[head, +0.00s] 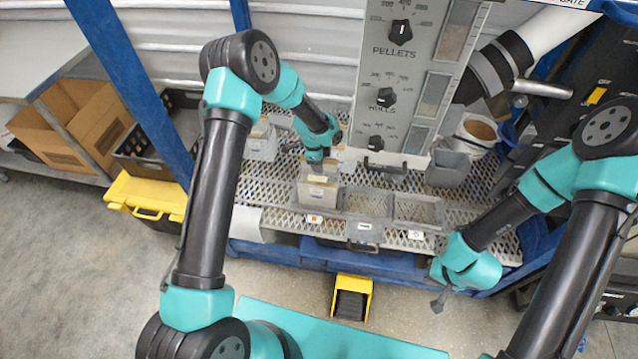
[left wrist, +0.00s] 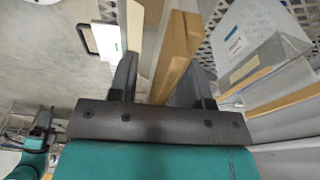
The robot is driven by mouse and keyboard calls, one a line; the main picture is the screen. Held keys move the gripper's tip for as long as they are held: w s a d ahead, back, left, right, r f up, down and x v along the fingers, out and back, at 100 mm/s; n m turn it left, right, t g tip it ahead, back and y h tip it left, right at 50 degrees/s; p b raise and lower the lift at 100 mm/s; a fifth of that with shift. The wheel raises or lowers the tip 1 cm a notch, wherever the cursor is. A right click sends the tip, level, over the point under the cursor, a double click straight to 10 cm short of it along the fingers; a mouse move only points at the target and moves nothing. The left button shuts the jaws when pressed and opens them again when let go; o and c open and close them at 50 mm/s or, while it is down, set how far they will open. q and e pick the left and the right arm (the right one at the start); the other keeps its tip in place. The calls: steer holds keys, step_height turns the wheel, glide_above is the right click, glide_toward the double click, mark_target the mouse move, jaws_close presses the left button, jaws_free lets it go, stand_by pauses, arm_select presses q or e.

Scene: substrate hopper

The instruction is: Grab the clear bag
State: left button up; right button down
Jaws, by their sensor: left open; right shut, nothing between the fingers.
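A clear bag-like container (head: 318,192) with tan edges stands upright on the perforated metal shelf (head: 275,220), just in front of my left gripper (head: 322,160) in the head view. In the left wrist view, my left gripper (left wrist: 165,80) is open, with tan and grey edges (left wrist: 172,55) between its fingers; I cannot tell whether they touch. Another clear container (left wrist: 262,45) with a white and blue label is to their right. A similar clear one (head: 262,142) stands further left in the head view. My right gripper (head: 439,301) is shut and empty, low at the shelf's front right.
Open grey compartments (head: 418,209) lie right of the bag on the shelf. A grey bin (head: 448,168) and a white bucket (head: 478,129) stand at right. The control panel (head: 385,75) rises behind. A yellow pedal (head: 351,285) is on the floor.

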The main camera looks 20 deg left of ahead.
arm_select(q)
steer(key=shift+f, duration=0.15)
jaws_close()
stand_by(0.4)
stand_by(1.0)
